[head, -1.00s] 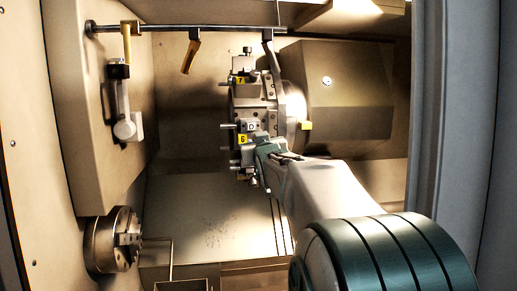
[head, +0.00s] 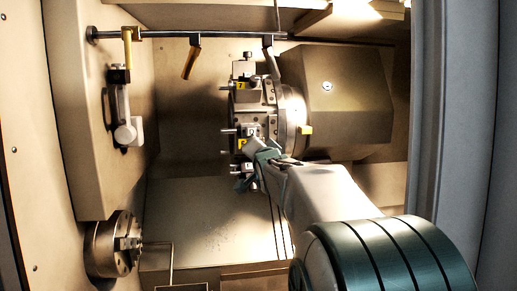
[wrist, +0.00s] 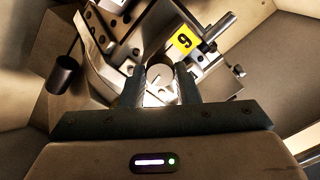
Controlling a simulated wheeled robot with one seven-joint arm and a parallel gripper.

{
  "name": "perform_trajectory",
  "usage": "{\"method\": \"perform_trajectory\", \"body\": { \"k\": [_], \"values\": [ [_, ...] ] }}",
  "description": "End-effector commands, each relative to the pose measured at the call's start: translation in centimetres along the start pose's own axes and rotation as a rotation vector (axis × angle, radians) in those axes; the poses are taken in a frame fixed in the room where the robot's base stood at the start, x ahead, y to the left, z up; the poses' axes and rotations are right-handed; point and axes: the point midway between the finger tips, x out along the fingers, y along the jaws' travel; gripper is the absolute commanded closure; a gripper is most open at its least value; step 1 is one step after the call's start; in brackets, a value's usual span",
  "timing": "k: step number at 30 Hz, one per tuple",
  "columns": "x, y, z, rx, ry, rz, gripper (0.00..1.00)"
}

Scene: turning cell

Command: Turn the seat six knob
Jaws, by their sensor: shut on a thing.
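The seat six knob (wrist: 160,74) is a round, light metal knob with a short dark line on its face. In the wrist view it sits between the two dark fingers of my gripper (wrist: 162,91), which are shut on it. The yellow label with a black 6 (wrist: 185,40) is just above and right of the knob, on the tool turret (wrist: 208,62). In the head view my gripper (head: 256,160) is at the turret's lower front and hides the knob.
A yellow 7 label (head: 240,85) marks the seat above. A chuck (head: 112,245) is on the left wall. A rail (head: 200,34) with hanging arms crosses the top, one arm close above the turret. The cell floor below is mostly clear.

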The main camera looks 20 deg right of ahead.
Motion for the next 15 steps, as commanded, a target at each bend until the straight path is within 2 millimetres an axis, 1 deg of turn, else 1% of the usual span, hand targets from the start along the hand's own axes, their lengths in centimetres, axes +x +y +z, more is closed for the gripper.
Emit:
{"method": "perform_trajectory", "body": {
  "k": [7, 15],
  "values": [
    [0.00, -0.09, -0.11, 0.111, 0.002, -0.002, 0.94],
    [-0.01, -0.08, -0.12, 0.153, 0.002, -0.003, 0.94]
  ]
}}
